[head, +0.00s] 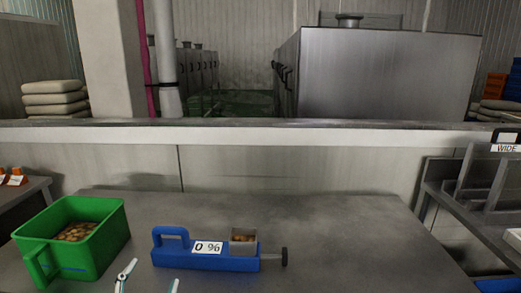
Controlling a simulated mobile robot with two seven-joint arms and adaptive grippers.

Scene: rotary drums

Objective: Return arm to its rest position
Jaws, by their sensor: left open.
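My left gripper (150,277) shows only its two pale fingertips at the bottom edge of the head view. They stand apart with nothing between them, in front of the blue device and right of the green bin. The rest of the left arm is out of the picture. My right gripper is not in view.
A green bin (113,249) with brownish contents stands on the grey table (345,235) at left. The table's right part is clear. A low wall (300,165) runs behind. A side table with a metal rack (478,180) marked "WIDE" stands at right.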

